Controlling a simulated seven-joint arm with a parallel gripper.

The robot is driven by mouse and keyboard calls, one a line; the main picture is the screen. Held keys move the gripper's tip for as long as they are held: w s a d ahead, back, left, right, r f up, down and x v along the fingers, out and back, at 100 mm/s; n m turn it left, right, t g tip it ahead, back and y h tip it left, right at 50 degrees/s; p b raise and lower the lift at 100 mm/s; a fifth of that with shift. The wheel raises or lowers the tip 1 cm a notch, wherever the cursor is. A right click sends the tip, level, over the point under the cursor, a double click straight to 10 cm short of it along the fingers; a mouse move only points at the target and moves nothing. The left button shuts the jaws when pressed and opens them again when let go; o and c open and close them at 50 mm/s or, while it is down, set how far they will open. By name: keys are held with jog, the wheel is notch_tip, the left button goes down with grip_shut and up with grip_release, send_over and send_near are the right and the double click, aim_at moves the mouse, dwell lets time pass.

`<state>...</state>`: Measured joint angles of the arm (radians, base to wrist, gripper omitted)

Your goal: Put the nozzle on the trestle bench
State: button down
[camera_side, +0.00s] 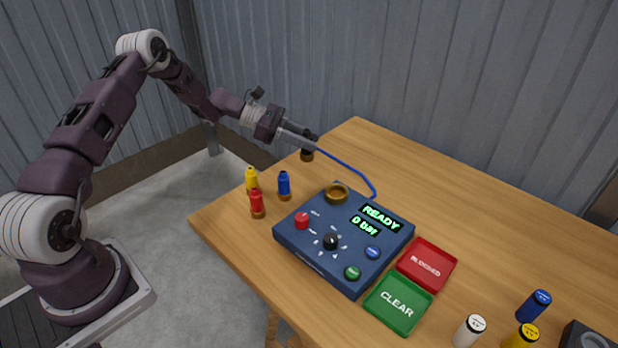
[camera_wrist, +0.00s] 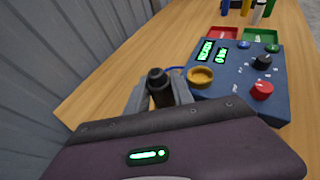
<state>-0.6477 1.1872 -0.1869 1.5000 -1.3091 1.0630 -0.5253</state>
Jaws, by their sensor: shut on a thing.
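My gripper (camera_side: 303,141) is shut on a black nozzle with a brass-coloured base (camera_side: 307,155), which it holds upright. In the wrist view the black top of this nozzle (camera_wrist: 158,85) shows between the fingers. The trestle bench (camera_side: 480,220) is a wooden table. The held nozzle appears over its far left edge; I cannot tell whether its base touches the wood. Yellow (camera_side: 251,181), blue (camera_side: 284,186) and red (camera_side: 257,203) nozzles stand upright on the bench, nearer the camera.
A blue test panel (camera_side: 340,240) with a brass ring (camera_side: 337,194) reads READY, 0 bar. A blue hose (camera_side: 350,169) runs from behind it toward my gripper. Red BLOCKED (camera_side: 428,264) and green CLEAR (camera_side: 398,304) trays lie beside it. Small bottles (camera_side: 469,331) stand front right.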

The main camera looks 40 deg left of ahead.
notch_tip(320, 180, down, 8)
jog(key=shift+f, duration=0.2)
jog(key=shift+f, duration=0.1)
jog(key=c, duration=1.1)
grip_release()
